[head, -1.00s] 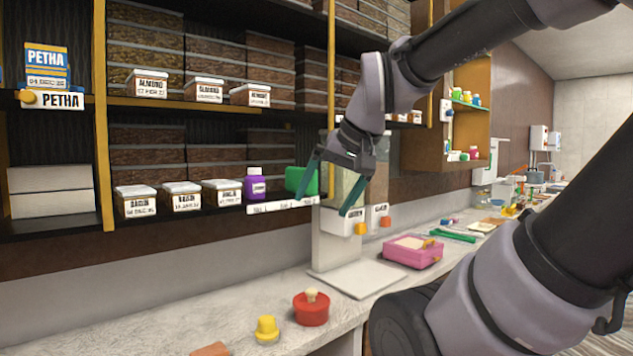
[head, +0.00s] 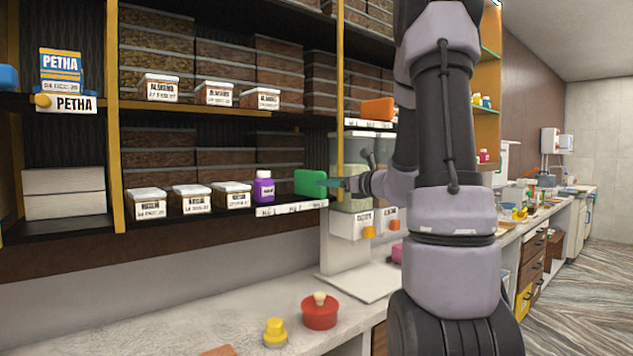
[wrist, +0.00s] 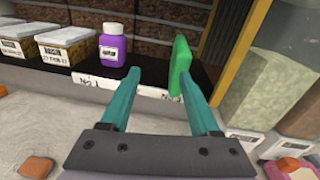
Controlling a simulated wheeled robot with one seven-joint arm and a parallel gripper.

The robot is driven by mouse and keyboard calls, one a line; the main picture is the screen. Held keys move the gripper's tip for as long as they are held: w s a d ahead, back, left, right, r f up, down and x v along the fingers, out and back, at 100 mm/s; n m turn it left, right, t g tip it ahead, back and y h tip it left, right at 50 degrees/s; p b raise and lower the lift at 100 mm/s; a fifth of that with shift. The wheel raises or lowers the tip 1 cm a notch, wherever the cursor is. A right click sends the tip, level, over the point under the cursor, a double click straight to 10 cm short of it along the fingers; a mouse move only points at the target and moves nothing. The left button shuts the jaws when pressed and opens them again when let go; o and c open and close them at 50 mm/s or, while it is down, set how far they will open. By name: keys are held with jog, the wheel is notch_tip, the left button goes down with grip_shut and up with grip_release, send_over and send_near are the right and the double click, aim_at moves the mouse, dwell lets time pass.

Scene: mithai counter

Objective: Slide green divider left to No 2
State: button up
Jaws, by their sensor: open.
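The green divider (head: 310,181) stands upright on the lower shelf, right of a purple jar (head: 264,188). In the wrist view the divider (wrist: 181,62) shows nearly edge-on, beside the inner side of my right finger; I cannot tell whether they touch. My gripper (wrist: 160,78) is open, its left finger to the left of the divider, with a gap. In the head view my gripper (head: 328,183) reaches the shelf from the right. A white label strip (head: 291,209) runs along the shelf edge below the divider; its numbers are partly hidden by my fingers in the wrist view.
Several lidded tubs (head: 190,199) stand left of the purple jar. A yellow shelf post (head: 340,165) and a clear dispenser (wrist: 270,90) stand close on the right. An orange block (head: 378,109) is on the shelf above. The counter below holds a red pot (head: 319,311) and a yellow one (head: 275,333).

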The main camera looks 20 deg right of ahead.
aim_at(310, 184)
jog(key=shift+m+t+h, duration=0.5)
jog(key=shift+m+h, duration=0.1)
jog(key=shift+m, duration=0.3)
jog(key=w, duration=1.1)
jog(key=shift+w+a+f, duration=0.15)
jog(key=shift+a+f, duration=0.1)
jog(key=shift+f, duration=0.05)
grip_shut()
